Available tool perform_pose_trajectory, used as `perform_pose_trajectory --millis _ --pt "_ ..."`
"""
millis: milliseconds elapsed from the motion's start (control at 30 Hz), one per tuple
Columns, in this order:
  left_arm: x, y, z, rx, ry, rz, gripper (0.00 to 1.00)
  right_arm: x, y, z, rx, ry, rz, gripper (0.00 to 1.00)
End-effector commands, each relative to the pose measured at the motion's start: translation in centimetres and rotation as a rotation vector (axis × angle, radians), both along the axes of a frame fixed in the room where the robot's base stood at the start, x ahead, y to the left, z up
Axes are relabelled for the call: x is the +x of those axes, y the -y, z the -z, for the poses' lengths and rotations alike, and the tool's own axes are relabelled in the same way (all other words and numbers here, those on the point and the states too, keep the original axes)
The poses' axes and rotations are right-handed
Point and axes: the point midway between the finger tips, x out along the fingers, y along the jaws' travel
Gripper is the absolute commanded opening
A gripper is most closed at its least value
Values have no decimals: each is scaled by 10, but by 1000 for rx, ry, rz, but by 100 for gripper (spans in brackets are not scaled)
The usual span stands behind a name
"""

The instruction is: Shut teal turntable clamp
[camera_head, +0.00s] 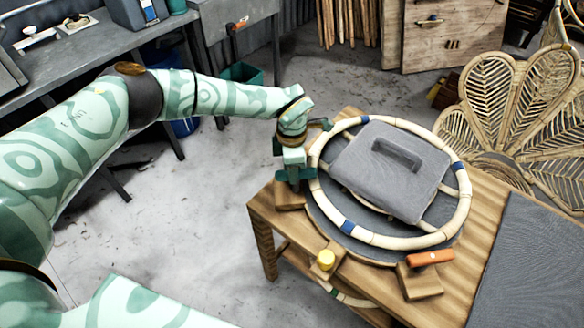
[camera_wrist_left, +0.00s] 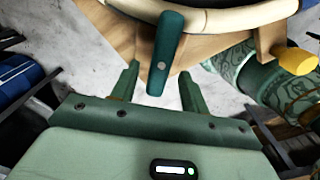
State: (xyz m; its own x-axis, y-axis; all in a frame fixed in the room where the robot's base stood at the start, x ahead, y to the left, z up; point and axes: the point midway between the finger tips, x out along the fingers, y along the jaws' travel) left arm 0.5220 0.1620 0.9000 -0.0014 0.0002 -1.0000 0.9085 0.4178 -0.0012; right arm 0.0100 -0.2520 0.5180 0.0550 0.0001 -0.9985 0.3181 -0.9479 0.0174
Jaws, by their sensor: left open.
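The teal turntable clamp shows in the left wrist view as a dark teal lever (camera_wrist_left: 168,50) with a round pin, at the edge of the wooden table. My left gripper (camera_wrist_left: 158,88) is open, with one finger on each side of the lever's near end. Neither finger clearly presses on it. In the head view my left gripper (camera_head: 295,176) is at the table's left corner, above a wooden block (camera_head: 289,196), and hides much of the clamp. A pale rattan ring (camera_head: 391,240) with blue bands lies on the round grey turntable (camera_head: 327,208). My right gripper is not in view.
A grey block with a handle (camera_head: 408,185) sits inside the ring. An orange clamp lever (camera_head: 430,257) and a yellow knob (camera_head: 326,260) stand at the table's near side. A grey mat (camera_head: 535,265) lies at right. A petal-shaped rattan chair back (camera_head: 515,110) stands behind.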

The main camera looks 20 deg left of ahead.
Motion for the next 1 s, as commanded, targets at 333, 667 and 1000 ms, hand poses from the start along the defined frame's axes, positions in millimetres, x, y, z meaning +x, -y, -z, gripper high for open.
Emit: perform_pose_trajectory --millis 333,667,1000 --pt "1 0 -95 -1 6 3 45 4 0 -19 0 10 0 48" --pt "0 1 -146 -1 2 2 45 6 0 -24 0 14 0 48" --pt "0 1 -150 -1 0 2 45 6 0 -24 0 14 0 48"
